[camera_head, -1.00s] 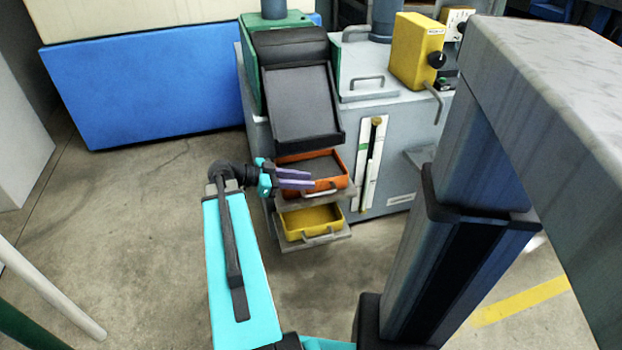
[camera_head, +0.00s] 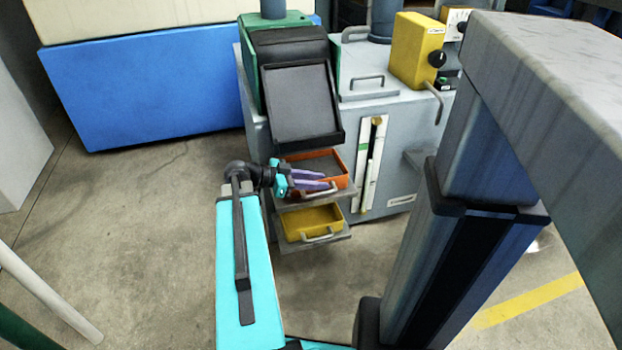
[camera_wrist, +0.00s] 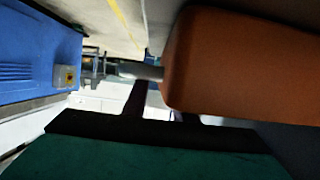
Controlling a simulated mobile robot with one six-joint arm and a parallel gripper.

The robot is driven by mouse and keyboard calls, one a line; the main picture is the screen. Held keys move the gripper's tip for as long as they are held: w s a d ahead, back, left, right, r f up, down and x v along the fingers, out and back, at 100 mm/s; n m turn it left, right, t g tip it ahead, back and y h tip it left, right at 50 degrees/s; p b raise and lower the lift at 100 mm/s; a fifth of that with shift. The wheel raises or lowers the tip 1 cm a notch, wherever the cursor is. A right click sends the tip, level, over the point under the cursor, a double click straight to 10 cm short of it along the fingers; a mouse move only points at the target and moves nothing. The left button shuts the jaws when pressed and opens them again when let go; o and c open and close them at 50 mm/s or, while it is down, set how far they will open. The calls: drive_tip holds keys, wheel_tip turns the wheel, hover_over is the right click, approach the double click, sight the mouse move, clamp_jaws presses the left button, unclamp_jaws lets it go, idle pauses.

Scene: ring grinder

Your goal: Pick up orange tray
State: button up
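The orange tray (camera_head: 340,166) sits on the upper grey shelf at the front of the grey machine, with a grey handle (camera_head: 322,191) on its front. In the wrist view the tray's orange wall (camera_wrist: 240,65) fills the upper right, and its handle (camera_wrist: 140,71) sticks out to the left. My gripper (camera_head: 331,184) comes in from the left, its purple fingers at the tray's front by the handle. The fingers (camera_wrist: 160,108) look apart with nothing visibly held. I cannot tell whether they touch the tray or handle.
A yellow tray (camera_head: 312,221) with a handle sits on the lower shelf. A dark sloped chute (camera_head: 300,103) hangs above the orange tray. A yellow control box (camera_head: 416,50) stands on the machine. A blue panel (camera_head: 145,90) is behind left. The floor in front is mostly clear.

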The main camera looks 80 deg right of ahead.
clamp_jaws()
drive_tip(key=shift+r, duration=0.1)
idle(1.2)
